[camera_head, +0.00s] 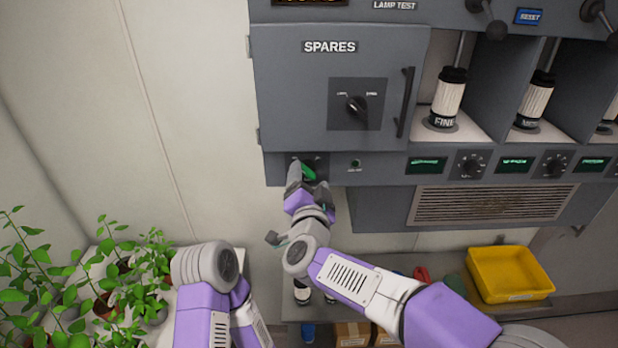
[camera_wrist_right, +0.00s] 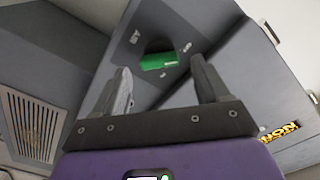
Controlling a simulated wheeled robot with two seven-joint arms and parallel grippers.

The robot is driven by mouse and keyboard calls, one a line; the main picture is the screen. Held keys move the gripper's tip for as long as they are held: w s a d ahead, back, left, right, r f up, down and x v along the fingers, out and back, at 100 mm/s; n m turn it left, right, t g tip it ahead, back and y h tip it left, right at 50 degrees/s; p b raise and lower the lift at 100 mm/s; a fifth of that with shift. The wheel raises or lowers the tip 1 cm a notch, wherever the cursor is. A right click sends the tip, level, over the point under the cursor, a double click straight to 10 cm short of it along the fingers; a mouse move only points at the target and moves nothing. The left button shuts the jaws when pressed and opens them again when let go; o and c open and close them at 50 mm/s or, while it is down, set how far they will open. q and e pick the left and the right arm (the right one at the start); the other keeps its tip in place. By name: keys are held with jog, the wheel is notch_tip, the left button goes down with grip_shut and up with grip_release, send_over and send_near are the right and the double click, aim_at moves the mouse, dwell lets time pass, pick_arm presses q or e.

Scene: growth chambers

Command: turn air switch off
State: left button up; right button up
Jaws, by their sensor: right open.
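The air switch (camera_head: 309,173) has a green handle and sits on the grey panel strip below the SPARES door. My right gripper (camera_head: 306,184) is right at it and partly covers its plate. In the right wrist view the green handle (camera_wrist_right: 158,62) lies across a dark round recess, just ahead of the gap between the fingertips. The right fingers (camera_wrist_right: 161,80) are apart, one on each side of the handle, with nothing held. Whether they touch it I cannot tell. My left arm shows at the lower left, but its gripper is not visible.
The SPARES door (camera_head: 300,90) with a dark knob (camera_head: 357,105) is above the switch. Below are a vent grille (camera_head: 490,203), a yellow bin (camera_head: 508,274) and, at left, potted plants (camera_head: 110,280). The wall left of the cabinet is bare.

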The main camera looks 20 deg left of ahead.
jog(key=b+v, duration=0.1)
jog(key=v, duration=0.4)
jog(key=shift+s, duration=0.2)
jog(key=w+d+f+n+g+h+b, duration=0.1)
jog(key=d+f+g+b, duration=0.2)
jog(key=f, duration=1)
jog(key=w+d+f+n+g+b, duration=0.15)
jog(key=d+f, duration=0.45)
jog(key=f, duration=0.8)
jog(key=w+d+f+n+g+h+b, duration=0.1)
jog(key=d+f+g+b, duration=0.25)
jog(key=f, duration=0.95)
jog(key=s+d+f+g+b, duration=0.15)
jog(key=s+d+f, duration=0.25)
jog(key=f, duration=0.4)
jog(key=s+d+f+g+b, duration=0.1)
jog(key=s+d+f+g, duration=0.15)
jog(key=s+f, duration=0.4)
jog(key=s+d+f+g+b, duration=0.2)
jog(key=s+f, duration=0.5)
jog(key=s+d+f+g+y+b, duration=0.1)
jog(key=s+d+f+g+b, duration=0.1)
jog(key=s+f, duration=0.5)
jog(key=shift+s+d+g, duration=0.15)
jog(key=shift+s+g, duration=0.1)
jog(key=shift+g, duration=0.25)
